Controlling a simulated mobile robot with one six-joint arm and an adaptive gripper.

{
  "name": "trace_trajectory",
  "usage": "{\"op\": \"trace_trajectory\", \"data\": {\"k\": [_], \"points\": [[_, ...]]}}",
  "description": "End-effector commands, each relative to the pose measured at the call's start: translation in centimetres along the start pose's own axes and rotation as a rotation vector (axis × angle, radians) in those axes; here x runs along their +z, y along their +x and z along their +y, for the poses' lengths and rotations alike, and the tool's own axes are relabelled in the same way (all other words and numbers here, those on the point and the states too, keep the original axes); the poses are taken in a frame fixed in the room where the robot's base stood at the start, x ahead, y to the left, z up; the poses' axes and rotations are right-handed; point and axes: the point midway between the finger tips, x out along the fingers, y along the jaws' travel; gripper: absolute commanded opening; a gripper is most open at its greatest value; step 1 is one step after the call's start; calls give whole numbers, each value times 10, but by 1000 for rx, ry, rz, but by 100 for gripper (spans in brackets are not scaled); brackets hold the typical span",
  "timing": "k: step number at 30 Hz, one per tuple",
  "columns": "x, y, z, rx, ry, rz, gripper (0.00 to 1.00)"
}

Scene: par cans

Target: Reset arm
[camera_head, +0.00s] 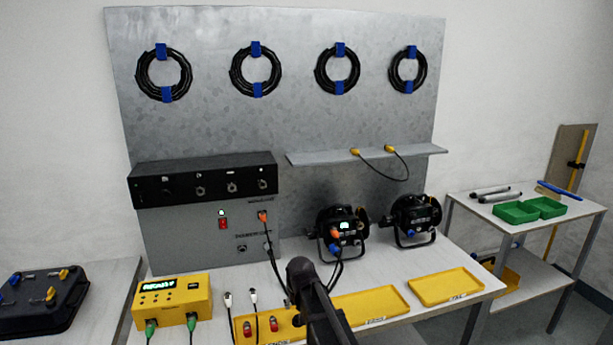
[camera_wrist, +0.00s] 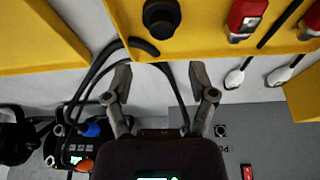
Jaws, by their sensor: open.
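My gripper (camera_wrist: 160,76) is open in the wrist view, its two fingers spread with no object clearly held between them. It is over the white bench top, close to a yellow tray (camera_wrist: 205,45). Black cables (camera_wrist: 88,82) run beside and behind the fingers; whether they touch is unclear. In the head view my dark arm (camera_head: 318,310) reaches over the front middle of the bench and hides part of the yellow trays. The fingers cannot be made out there.
Two par cans (camera_head: 342,232) (camera_head: 416,219) stand on the bench, the left one with cables plugged in. A yellow tester box (camera_head: 172,300) sits at left. A grey panel (camera_head: 290,120) with coiled cables and a shelf (camera_head: 365,154) rises behind. Green bins (camera_head: 516,212) stand on the right table.

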Motion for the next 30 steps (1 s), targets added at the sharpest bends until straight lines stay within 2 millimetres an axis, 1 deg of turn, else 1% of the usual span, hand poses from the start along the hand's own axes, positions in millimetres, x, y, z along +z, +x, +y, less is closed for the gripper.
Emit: {"op": "trace_trajectory", "data": {"k": [1, 2, 3, 5, 6, 8, 9, 12, 15, 18, 21, 24, 30], "points": [[22, -14, 20, 8, 20, -24, 73], [32, -20, 29, 11, 30, -39, 73], [46, -27, 43, 16, 45, -62, 73], [69, -38, 62, 22, 66, -96, 73], [84, -46, 74, 25, 80, -119, 73], [107, -58, 91, 28, 103, -153, 73], [122, -65, 101, 30, 118, -175, 73], [158, -84, 122, 33, 152, -227, 73], [187, -99, 137, 32, 180, -271, 73], [207, -109, 147, 31, 200, -303, 73], [218, -114, 151, 29, 211, -320, 73], [222, -116, 153, 28, 215, -328, 73], [222, -115, 153, 28, 215, -329, 73]]}}
